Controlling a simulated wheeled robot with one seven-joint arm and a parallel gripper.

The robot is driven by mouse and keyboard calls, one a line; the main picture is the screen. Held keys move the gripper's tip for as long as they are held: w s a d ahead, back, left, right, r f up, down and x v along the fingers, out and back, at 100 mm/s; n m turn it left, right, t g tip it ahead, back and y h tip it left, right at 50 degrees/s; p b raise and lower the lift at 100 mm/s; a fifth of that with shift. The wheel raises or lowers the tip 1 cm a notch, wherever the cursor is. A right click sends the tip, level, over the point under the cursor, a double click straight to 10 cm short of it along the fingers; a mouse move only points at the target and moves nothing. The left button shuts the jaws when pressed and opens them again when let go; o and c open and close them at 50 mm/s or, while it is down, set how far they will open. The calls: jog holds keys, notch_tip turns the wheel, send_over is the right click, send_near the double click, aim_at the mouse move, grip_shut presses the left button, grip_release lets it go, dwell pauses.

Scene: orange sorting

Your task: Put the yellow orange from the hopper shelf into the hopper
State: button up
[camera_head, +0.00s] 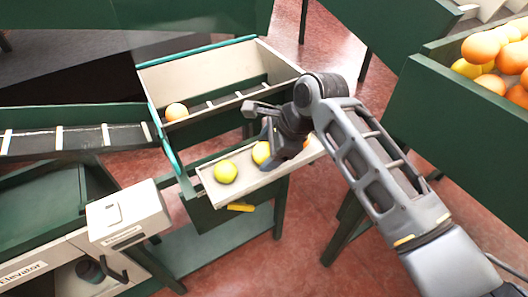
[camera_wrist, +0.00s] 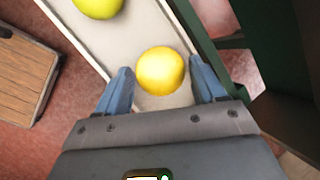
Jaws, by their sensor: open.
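The hopper shelf (camera_head: 245,196) is a light tray on the front of the green hopper (camera_head: 205,76). A yellow-green fruit (camera_head: 226,172) lies on its left part, and it also shows at the top of the wrist view (camera_wrist: 98,4). A yellow orange (camera_head: 261,153) lies beside it, partly hidden by my gripper. In the wrist view the yellow orange (camera_wrist: 160,71) sits between and just ahead of the fingertips. My gripper (camera_wrist: 162,86) is open above the shelf, with one blue finger on each side of the orange. A bit of another orange fruit (camera_head: 307,143) shows behind my gripper.
A pale orange (camera_head: 176,111) sits inside the hopper at its left. A conveyor (camera_head: 80,138) meets the hopper from the left. A green bin (camera_head: 460,125) heaped with oranges stands at the right. A white box (camera_head: 128,213) stands at the lower left.

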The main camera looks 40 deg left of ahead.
jog(key=c, duration=0.9)
jog(key=shift+c, duration=0.2)
